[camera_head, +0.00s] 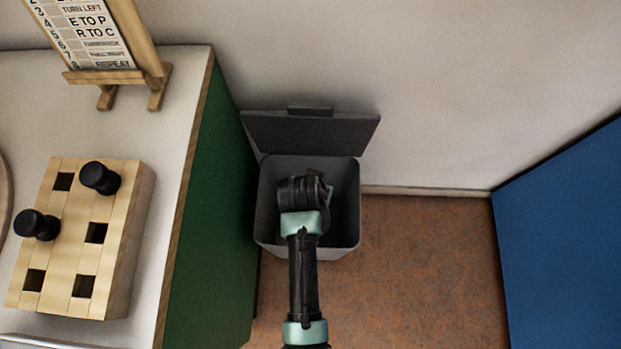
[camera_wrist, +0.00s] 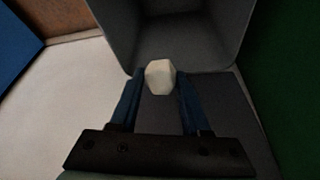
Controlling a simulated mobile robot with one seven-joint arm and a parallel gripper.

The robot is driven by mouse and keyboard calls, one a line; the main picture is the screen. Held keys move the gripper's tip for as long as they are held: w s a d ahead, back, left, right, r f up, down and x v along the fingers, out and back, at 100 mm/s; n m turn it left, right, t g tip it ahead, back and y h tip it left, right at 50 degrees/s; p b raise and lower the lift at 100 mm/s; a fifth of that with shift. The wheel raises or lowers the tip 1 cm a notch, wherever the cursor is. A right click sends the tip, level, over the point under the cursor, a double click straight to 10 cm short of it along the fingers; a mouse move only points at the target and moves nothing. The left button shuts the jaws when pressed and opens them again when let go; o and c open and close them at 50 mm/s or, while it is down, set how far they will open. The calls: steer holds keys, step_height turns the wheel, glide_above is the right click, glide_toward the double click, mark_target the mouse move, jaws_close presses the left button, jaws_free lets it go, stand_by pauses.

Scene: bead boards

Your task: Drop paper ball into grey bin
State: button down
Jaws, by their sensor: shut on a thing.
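The white paper ball (camera_wrist: 160,77) is between the fingertips of my gripper (camera_wrist: 160,88) in the wrist view. My gripper is shut on it. The grey bin (camera_head: 347,232) stands on the floor with its lid (camera_head: 312,134) raised against the wall. In the head view my arm reaches over the bin's opening and hides the ball and my fingertips. In the wrist view the bin's inside (camera_wrist: 190,35) shows beyond the ball, which looks to be over or near the rim by the lid. The ball's exact height cannot be told.
A green-sided cabinet (camera_head: 207,215) with a white top stands left of the bin. On it are a wooden block board (camera_head: 65,250) with black pegs and a sign stand (camera_head: 105,60). A blue panel (camera_head: 565,240) is at right. The brown floor (camera_head: 425,270) between is clear.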

step_height(320, 180, down, 6)
steer(key=b, duration=0.6)
steer(key=shift+f, duration=0.25)
steer(key=shift+c, duration=1.4)
jaws_free()
steer(key=shift+r, duration=0.1)
steer(key=p+v, duration=0.5)
steer(key=v, duration=0.8)
